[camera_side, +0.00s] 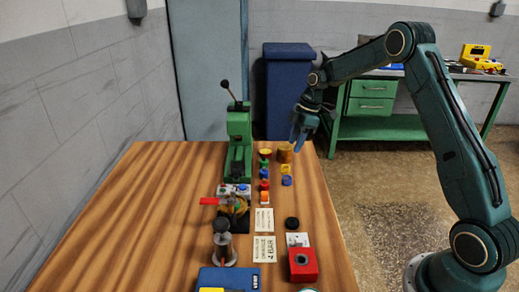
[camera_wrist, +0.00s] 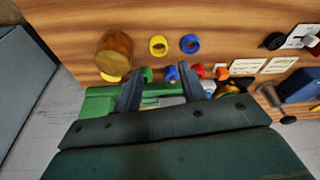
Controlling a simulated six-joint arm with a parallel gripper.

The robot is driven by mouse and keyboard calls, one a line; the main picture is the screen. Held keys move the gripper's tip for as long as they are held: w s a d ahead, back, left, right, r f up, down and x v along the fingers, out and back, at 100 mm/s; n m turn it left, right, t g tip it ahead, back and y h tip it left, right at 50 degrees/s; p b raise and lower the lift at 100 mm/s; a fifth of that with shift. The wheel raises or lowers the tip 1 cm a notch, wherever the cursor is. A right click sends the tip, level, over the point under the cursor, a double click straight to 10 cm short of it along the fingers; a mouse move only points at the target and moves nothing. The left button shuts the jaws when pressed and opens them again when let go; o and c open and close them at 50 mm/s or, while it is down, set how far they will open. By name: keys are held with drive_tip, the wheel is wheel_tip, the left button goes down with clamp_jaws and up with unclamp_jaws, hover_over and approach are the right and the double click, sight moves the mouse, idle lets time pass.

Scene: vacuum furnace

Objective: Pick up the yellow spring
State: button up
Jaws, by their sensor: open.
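A small yellow ring-shaped piece (camera_side: 286,169), which looks like the yellow spring, sits on the wooden table just in front of a wooden cylinder. It also shows in the wrist view (camera_wrist: 158,46), beyond my fingertips and left of a blue ring (camera_wrist: 190,44). Another yellow piece (camera_side: 265,152) stands farther back; in the wrist view it is partly hidden by the cylinder. I cannot make out coils on either. My gripper (camera_side: 299,138) is open and empty, above the back right of the table. Its two fingers show in the wrist view (camera_wrist: 160,88).
The wooden cylinder (camera_side: 284,153) stands close to the yellow ring. A green press (camera_side: 239,143) with a lever rises to the left. Small coloured parts (camera_side: 264,184), paper labels (camera_side: 264,220) and a red box (camera_side: 303,264) lie nearer. The table's left side (camera_side: 130,215) is clear.

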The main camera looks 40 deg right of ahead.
hover_over(290, 172)
drive_tip(key=shift+w+d+f, duration=0.1)
drive_tip(key=shift+d+f, duration=0.1)
drive_tip(key=shift+f, duration=0.85)
drive_tip(key=shift+w+d+f, duration=0.1)
drive_tip(key=shift+d+f, duration=0.1)
drive_tip(key=shift+f, duration=0.85)
drive_tip(key=shift+f, duration=0.1)
drive_tip(key=shift+x, duration=2.5)
drive_tip(key=c, duration=0.7)
